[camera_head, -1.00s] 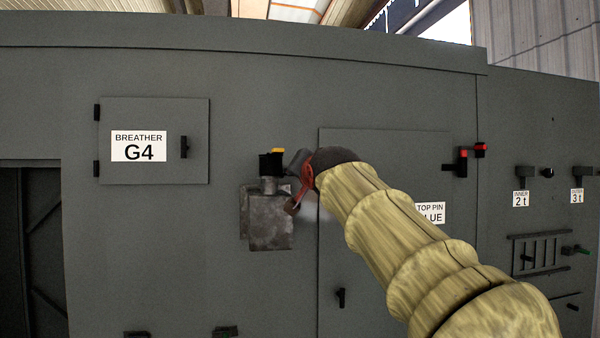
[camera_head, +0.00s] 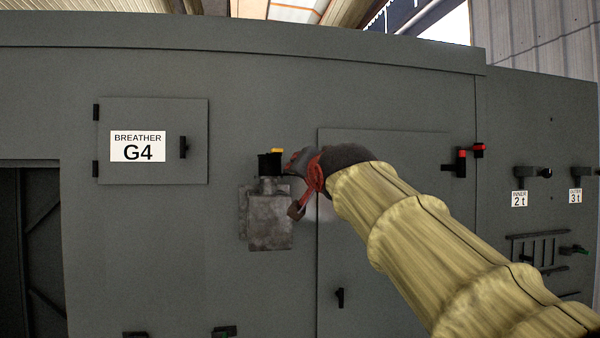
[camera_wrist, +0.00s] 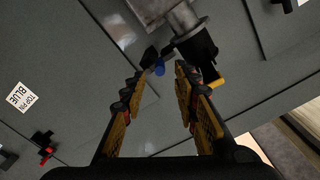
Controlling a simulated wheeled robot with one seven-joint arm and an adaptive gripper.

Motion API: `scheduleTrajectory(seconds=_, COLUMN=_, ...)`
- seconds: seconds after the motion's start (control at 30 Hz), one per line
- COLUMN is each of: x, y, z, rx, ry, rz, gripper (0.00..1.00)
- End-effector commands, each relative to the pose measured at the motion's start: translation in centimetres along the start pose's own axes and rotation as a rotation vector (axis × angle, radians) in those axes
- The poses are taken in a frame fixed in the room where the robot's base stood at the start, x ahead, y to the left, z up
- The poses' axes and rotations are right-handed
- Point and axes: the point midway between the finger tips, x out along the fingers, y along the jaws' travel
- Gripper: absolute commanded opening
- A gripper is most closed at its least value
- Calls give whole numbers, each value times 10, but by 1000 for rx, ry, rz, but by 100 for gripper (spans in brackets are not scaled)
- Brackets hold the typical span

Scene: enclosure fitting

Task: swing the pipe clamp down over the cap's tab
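A black cap (camera_head: 270,165) with a yellow tab (camera_head: 277,150) sits on a short grey pipe (camera_head: 268,186) above a grey metal box (camera_head: 269,222) on the cabinet wall. In the wrist view, the cap (camera_wrist: 198,48) and yellow tab (camera_wrist: 217,83) are just right of the fingers. A small dark piece with a blue end (camera_wrist: 159,69), apparently the pipe clamp, juts from beside the cap into the space between the fingertips. My gripper (camera_wrist: 160,75) is open, its fingers apart around that blue end; contact cannot be told. In the head view my gripper (camera_head: 298,163) is right of the cap.
The grey cabinet wall (camera_head: 230,100) is close behind. The wall left of the box is clear.

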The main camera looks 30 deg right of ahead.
Motion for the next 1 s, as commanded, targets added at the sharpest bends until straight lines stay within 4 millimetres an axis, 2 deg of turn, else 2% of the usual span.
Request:
scheduleTrajectory(seconds=0.03, x=-12, y=0, z=0, rx=0, ry=1, rz=-1, gripper=30)
scheduleTrajectory(seconds=0.2, x=-41, y=0, z=0, rx=-1, ry=0, rz=0, gripper=30)
scheduleTrajectory(seconds=0.4, x=-62, y=0, z=0, rx=-1, ry=0, rz=0, gripper=30)
scheduleTrajectory(seconds=1.0, x=-66, y=0, z=1, rx=-2, ry=-1, rz=1, gripper=30)
